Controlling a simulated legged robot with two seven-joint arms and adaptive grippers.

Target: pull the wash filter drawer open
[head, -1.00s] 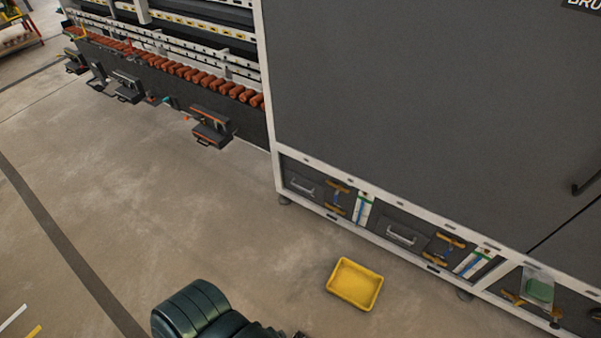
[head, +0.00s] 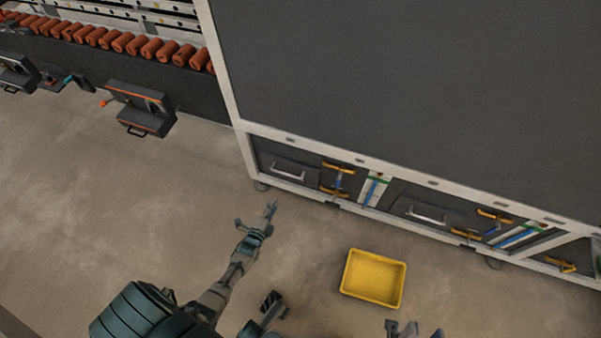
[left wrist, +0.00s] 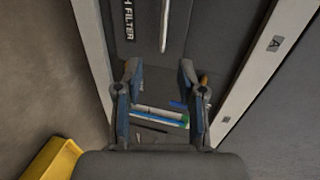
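The wash filter drawer (head: 272,166) is the dark left-hand front low in the machine's frame, with a light bar handle (head: 288,172). It appears shut. In the left wrist view, the handle (left wrist: 164,25) runs upright at the top centre, beside a label (left wrist: 129,18) partly reading "H FILTER". My left gripper (head: 256,214) is open and empty, in front of and below this drawer, apart from the handle. Its spread fingers (left wrist: 160,68) show in the left wrist view, with the handle beyond them. My right gripper (head: 414,331) is at the bottom edge, fingers apart, partly cut off.
A yellow bin (head: 374,278) stands on the floor right of my left arm. A second drawer with a handle (head: 427,215) is further right. Orange-handled latches (head: 338,167) and a white-green gauge strip (head: 373,190) sit between the drawers. Floor at left is clear.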

